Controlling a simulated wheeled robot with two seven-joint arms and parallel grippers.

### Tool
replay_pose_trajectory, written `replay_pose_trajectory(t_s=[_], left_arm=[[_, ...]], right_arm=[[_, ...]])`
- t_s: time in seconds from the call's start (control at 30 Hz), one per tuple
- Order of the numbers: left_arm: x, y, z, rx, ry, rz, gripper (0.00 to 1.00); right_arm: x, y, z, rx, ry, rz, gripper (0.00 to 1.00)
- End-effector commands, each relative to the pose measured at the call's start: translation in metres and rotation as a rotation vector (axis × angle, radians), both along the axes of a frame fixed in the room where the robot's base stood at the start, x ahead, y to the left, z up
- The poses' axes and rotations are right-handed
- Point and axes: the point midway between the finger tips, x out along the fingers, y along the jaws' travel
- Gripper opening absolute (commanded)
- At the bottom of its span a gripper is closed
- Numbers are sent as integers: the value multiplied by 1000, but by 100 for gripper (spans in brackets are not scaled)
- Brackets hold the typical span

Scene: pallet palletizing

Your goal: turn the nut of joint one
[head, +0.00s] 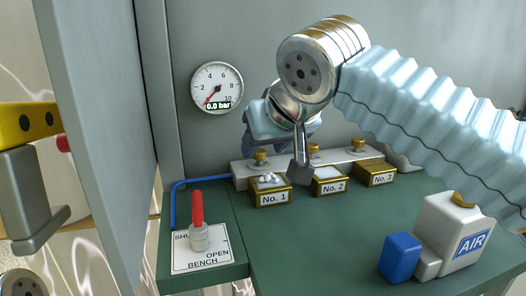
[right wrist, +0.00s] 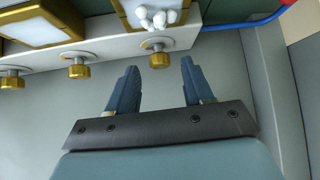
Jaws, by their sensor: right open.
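Joint one is the gold box labelled No. 1 (head: 270,190), with white foam-like lumps (right wrist: 158,18) on its top. Its brass nut (head: 260,157) stands at the pale rail behind the box. In the right wrist view the same brass nut (right wrist: 160,58) lies just ahead of my right gripper (right wrist: 160,72), roughly centred between the fingertips. The two blue fingers are spread apart with nothing gripped. In the head view the light blue hand is above and behind the rail, and its fingers are mostly hidden.
Boxes No. 2 (head: 329,185) and No. 3 (head: 376,178) stand to the right. A pressure gauge (head: 217,88) reads 0.0 bar. A red lever (head: 197,212) stands front left, an AIR unit (head: 456,232) front right. A grey panel (head: 95,120) edges the left. The bench middle is clear.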

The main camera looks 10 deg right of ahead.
Motion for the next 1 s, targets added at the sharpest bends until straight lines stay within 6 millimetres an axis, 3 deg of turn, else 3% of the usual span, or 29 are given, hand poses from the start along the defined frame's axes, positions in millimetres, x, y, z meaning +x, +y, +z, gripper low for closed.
replay_pose_trajectory(t_s=[0.17,0.47,0.8,1.0], left_arm=[[0,1,-2,1,0,1,56],[1,1,-2,1,-1,2,56],[0,1,-2,1,0,1,56],[0,0,-2,1,-1,0,56]], right_arm=[[10,1,-10,0,0,0,51],[11,1,-11,0,0,0,50],[11,1,-11,0,0,0,0],[11,1,-11,1,0,9,0]])
